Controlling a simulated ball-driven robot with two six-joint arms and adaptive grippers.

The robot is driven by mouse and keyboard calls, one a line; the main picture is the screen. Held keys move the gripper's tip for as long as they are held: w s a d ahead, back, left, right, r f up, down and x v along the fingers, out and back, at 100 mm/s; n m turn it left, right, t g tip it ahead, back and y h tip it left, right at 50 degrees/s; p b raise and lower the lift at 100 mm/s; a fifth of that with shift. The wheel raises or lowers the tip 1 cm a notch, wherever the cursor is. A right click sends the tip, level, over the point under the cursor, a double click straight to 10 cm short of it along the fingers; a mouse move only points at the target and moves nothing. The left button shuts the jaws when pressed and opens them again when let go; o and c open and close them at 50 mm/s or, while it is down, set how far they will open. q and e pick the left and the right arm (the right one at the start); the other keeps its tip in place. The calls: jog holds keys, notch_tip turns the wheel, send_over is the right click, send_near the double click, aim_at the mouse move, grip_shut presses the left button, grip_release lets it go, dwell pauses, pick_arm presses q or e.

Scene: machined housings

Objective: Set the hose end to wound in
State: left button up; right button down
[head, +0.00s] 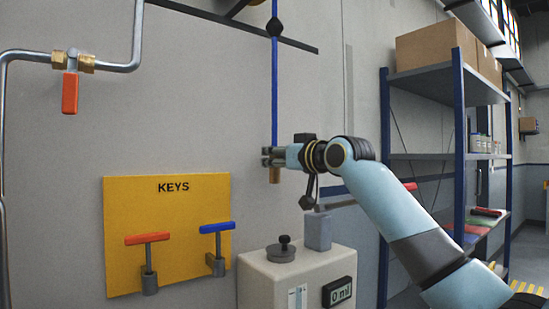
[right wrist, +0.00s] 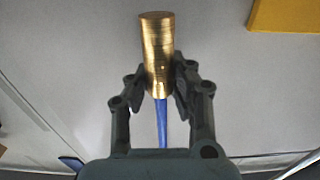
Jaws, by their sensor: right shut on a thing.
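A blue hose (head: 275,95) hangs straight down from a dark fitting near the top of the head view. Its brass end (head: 275,175) shows just below my right gripper (head: 268,157). In the right wrist view the brass hose end (right wrist: 157,50) sits between the two fingers of my right gripper (right wrist: 160,85), with the blue hose (right wrist: 162,125) running back beneath it. The right gripper is shut on the hose end. The reel or winder itself is mostly out of view above. My left gripper is not in view.
A yellow KEYS board (head: 190,260) carries a red T-handle (head: 148,240) and a blue T-handle (head: 217,228). A pale box (head: 300,275) with a display stands below my gripper. A red-handled valve (head: 70,90) is on the left pipe. Shelves (head: 458,110) stand right.

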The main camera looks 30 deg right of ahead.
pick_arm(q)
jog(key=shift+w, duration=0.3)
pick_arm(e)
jog(key=shift+w+a+f, duration=0.1)
jog(key=shift+w+f, duration=0.05)
jog(key=shift+w, duration=0.15)
notch_tip(320, 180, up, 12)
jog(key=p, duration=0.9)
jog(key=shift+f, duration=0.2)
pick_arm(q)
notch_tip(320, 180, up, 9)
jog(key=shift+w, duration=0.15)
pick_arm(e)
jog(key=shift+f, duration=0.1)
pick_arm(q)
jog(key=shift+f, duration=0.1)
